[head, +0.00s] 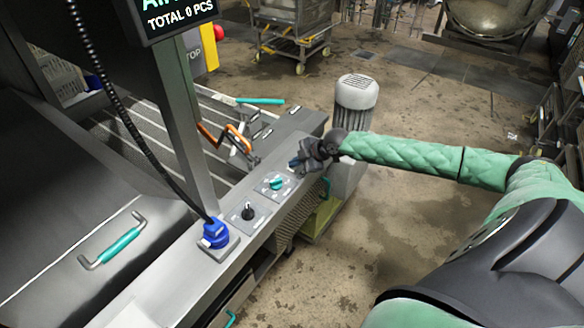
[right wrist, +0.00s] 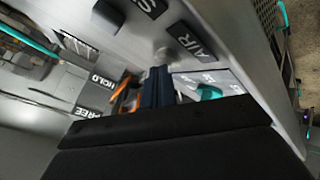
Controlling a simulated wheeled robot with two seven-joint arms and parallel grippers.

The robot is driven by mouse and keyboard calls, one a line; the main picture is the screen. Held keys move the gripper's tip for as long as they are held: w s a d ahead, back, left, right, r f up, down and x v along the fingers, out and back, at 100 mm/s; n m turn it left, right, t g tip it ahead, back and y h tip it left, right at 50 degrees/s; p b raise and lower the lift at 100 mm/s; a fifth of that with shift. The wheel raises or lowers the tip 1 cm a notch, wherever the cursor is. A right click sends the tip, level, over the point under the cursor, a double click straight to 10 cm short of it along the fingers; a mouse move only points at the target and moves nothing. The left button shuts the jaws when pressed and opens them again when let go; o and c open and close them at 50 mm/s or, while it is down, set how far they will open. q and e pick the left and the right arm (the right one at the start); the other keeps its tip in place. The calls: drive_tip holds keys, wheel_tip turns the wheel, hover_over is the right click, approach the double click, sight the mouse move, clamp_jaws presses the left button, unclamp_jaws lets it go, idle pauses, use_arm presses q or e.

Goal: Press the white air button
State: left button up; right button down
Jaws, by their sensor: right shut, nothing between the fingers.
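My right gripper (head: 297,163) is over the far part of the grey control panel (head: 225,262), with its arm coming in from the right. In the right wrist view its dark blue fingers (right wrist: 157,84) are together and empty, pointing at the panel beside the AIR label (right wrist: 190,40). A pale, blurred knob-like shape (right wrist: 164,53) shows just past the fingertips by that label. It may be the white air button; I cannot tell whether the fingers touch it. In the head view the gripper hides this spot. My left gripper is not in view.
A teal knob (head: 275,183) sits on the panel close to the gripper, with a black knob (head: 248,212) and a blue plug (head: 214,234) nearer. An upright post (head: 181,120) stands left of the panel. A motor-like cylinder (head: 356,94) stands behind the gripper. Floor lies open at right.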

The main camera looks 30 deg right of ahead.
sight(295, 169)
idle(0.4)
drive_tip(key=shift+r+p, duration=0.5)
drive_tip(key=shift+r, duration=0.4)
drive_tip(key=shift+r+p, duration=1.45)
drive_tip(key=shift+r, duration=1.05)
